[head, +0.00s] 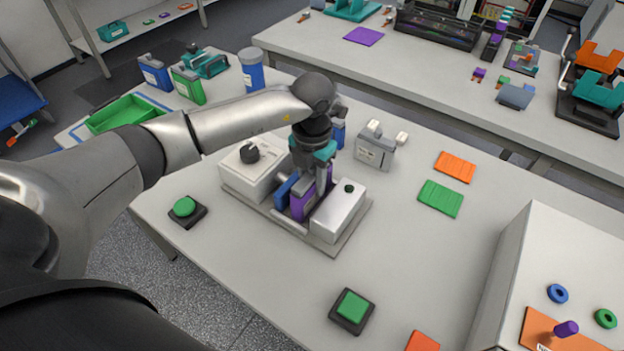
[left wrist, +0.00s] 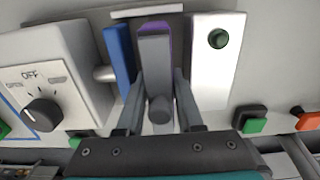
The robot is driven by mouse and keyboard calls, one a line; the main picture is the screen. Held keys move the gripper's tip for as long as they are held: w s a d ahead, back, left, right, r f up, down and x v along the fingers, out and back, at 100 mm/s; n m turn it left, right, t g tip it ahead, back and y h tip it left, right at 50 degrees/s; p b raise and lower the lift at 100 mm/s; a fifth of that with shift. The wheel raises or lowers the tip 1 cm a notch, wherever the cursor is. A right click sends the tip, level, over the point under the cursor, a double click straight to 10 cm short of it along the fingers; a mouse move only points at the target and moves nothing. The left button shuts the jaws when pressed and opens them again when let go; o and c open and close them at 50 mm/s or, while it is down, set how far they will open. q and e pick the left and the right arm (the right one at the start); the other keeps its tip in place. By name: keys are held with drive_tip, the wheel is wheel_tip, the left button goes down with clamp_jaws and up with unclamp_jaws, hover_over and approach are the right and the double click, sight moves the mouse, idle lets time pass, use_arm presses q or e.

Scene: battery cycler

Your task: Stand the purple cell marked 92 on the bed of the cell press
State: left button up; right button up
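The cell press stands on the near table, with a grey base plate (head: 345,235), a white knob box (head: 245,172) and a white block (head: 338,212). The purple cell (head: 301,204) is upright between the press's blue plate (head: 284,190) and the white block, at the bed. Its number is not readable here. My left gripper (head: 313,184) comes down over it from above. In the left wrist view my left gripper's fingers (left wrist: 160,100) lie close along both sides of the cell (left wrist: 154,50), whose grey top and terminal face the camera. My right gripper is not in view.
Green buttons (head: 184,207) (head: 352,308) flank the press. Green (head: 440,198) and orange (head: 455,167) mats lie right. The table between is clear.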

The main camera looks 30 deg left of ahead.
use_arm(q)
drive_tip(key=shift+o, duration=0.8)
drive_tip(key=shift+r, duration=0.2)
wheel_tip(320, 180, up, 12)
